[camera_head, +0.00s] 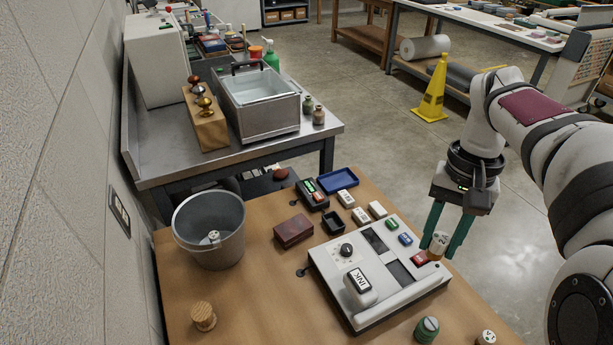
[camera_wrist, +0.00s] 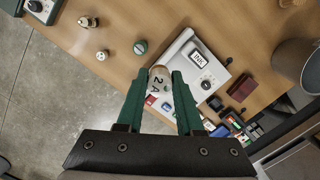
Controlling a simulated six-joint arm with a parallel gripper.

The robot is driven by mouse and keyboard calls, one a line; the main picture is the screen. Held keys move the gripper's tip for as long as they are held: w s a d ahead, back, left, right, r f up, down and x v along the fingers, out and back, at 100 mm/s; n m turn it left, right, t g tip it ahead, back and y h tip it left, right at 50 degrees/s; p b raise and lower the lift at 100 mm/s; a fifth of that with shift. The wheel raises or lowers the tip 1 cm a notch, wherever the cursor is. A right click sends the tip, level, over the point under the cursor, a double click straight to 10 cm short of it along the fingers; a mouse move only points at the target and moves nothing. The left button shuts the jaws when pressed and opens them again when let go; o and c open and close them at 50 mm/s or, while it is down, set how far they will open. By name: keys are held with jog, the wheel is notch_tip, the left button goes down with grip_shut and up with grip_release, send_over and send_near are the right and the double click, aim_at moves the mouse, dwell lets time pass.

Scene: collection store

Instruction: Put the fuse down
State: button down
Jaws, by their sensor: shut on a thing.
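My gripper (camera_head: 438,251) is at the right of the wooden table, over the right edge of a white panel unit (camera_head: 330,260). Its green fingers are shut on a pale cylindrical fuse (camera_head: 440,241) with a brownish end. In the wrist view the fuse (camera_wrist: 158,88) sits between the fingertips (camera_wrist: 161,78) and shows "2 A". The fuse appears to be held above the panel unit; the exact gap cannot be told.
The panel unit bears a block marked INK (camera_head: 360,281). A grey bucket (camera_head: 211,214) holds a small pale piece. A wooden knob-like piece (camera_head: 203,316), a green cylinder (camera_head: 427,329) and another pale cylinder (camera_head: 486,338) stand near the front.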

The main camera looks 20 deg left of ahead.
jog(key=w+a+f+m, duration=0.2)
jog(key=w+a+m, duration=0.15)
jog(key=a, duration=0.45)
jog(key=w+a+f+m+y, duration=0.1)
jog(key=w+a+f+m, duration=0.1)
jog(key=a+m, duration=0.45)
jog(key=w+a+f+m, duration=0.2)
jog(key=w+a, duration=0.1)
jog(key=a, duration=0.7)
jog(key=s+a+f+m+t, duration=0.1)
jog(key=s+a+f+m, duration=0.15)
jog(key=a, duration=0.35)
jog(key=s+a+f+m, duration=0.2)
jog(key=a+f+m, duration=0.15)
jog(key=a, duration=0.35)
jog(key=s+a+f+m+t, duration=0.1)
jog(key=s+a+f+m, duration=0.25)
jog(key=a, duration=0.25)
jog(key=shift+m, duration=0.55)
jog(key=shift+w+a+f, duration=0.1)
jog(key=shift+w+f, duration=0.05)
jog(key=shift+f, duration=0.75)
jog(key=shift+w+a+f, duration=0.1)
jog(key=shift+w+f, duration=0.1)
jog(key=shift+f, duration=0.75)
jog(key=shift+w+f, duration=0.15)
jog(key=shift+f, duration=0.75)
jog(key=shift+f, duration=0.2)
